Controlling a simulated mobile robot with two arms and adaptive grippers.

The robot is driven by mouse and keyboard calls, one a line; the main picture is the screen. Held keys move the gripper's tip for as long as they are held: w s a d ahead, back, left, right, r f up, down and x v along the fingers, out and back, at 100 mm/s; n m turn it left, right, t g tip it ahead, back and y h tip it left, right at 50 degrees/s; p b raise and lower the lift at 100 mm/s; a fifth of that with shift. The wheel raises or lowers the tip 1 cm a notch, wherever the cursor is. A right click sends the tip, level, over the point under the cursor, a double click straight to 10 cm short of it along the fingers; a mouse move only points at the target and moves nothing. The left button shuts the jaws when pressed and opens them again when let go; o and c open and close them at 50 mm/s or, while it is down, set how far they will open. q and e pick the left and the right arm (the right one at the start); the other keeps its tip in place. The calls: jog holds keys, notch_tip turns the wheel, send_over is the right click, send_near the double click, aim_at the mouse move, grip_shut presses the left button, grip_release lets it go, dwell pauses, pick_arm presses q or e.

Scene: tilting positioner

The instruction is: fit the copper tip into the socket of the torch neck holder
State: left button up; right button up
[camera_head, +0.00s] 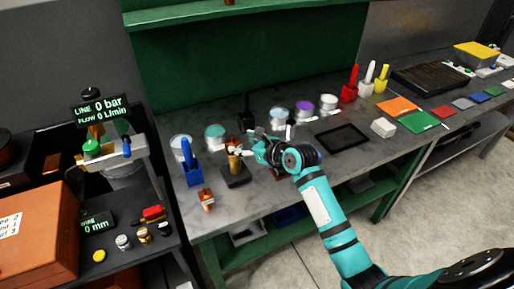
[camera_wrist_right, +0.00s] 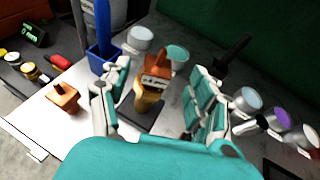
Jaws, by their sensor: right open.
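A dark square base (camera_head: 236,179) stands near the front of the grey bench and carries an upright brass-coloured body (camera_wrist_right: 148,101); this looks like the torch neck holder. A copper-coloured piece (camera_wrist_right: 155,66) with dark markings shows at the top of that body. I cannot tell how deep it sits. A second copper-coloured block (camera_head: 206,200) with a small knob stands apart on the bench to the left, also in the wrist view (camera_wrist_right: 62,98). My right gripper (camera_head: 247,148) is open, its fingers on either side of the upright body in the wrist view. My left gripper is not in view.
A blue holder (camera_head: 191,172) stands left of the dark base. Several round tins, including a teal-topped one (camera_head: 215,134) and a purple-topped one (camera_head: 304,109), stand behind and right. A black tray (camera_head: 342,137) lies farther right. The bench's front edge is close.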

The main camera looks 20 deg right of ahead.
jog(key=v, duration=0.7)
jog(key=shift+s+r+b, duration=0.15)
jog(key=shift+s+b, duration=0.2)
